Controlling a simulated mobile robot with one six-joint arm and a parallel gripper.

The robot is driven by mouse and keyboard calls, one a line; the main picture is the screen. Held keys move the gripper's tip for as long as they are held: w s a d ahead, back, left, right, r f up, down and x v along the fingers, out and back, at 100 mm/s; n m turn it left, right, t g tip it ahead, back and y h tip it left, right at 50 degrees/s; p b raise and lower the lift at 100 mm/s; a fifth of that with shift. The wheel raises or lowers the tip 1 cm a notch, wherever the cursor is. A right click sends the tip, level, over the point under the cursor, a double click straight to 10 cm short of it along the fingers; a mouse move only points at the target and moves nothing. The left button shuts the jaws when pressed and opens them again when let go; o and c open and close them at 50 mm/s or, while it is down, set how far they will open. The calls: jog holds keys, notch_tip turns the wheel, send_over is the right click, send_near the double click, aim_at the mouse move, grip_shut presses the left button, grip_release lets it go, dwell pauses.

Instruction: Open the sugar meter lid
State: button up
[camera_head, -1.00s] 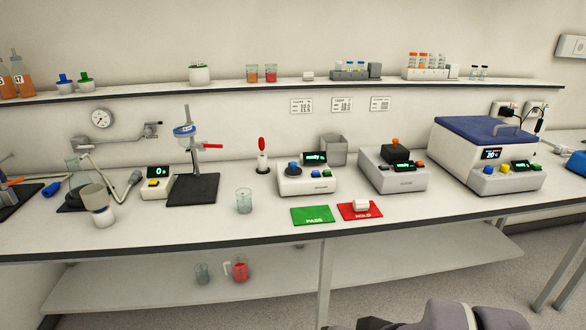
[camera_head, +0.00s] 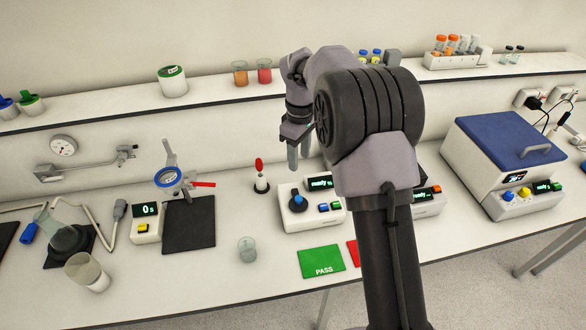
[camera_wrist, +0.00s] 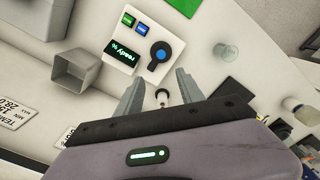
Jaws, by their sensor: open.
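A white bench meter (camera_head: 313,217) with a lit "ready" display stands on the bench; I take it for the sugar meter, as its body label is unreadable. Its round dark lid (camera_head: 297,202) has a blue knob and appears shut. In the wrist view the meter (camera_wrist: 120,30) shows "ready %" and its lid (camera_wrist: 160,53) lies just beyond the fingertips. My gripper (camera_head: 298,158) is open and empty, pointing down above and behind the meter. In the wrist view my gripper (camera_wrist: 158,88) has its fingers spread apart, touching nothing.
A small stand with a red top (camera_head: 260,176) is left of the meter, close under my gripper. A glass beaker (camera_head: 247,250) and a green PASS mat (camera_head: 321,262) lie in front. A grey square bin (camera_wrist: 75,70) stands behind the meter. The shelf (camera_head: 120,112) runs behind.

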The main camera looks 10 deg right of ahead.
aim_at(299, 197)
jog(key=f+b, duration=0.1)
jog(key=f, duration=0.4)
jog(key=f+b, duration=0.1)
jog(key=f, duration=1)
jog(key=shift+s+f+b, duration=0.15)
jog(key=shift+s+b, duration=0.1)
jog(key=shift+b, duration=0.15)
grip_shut()
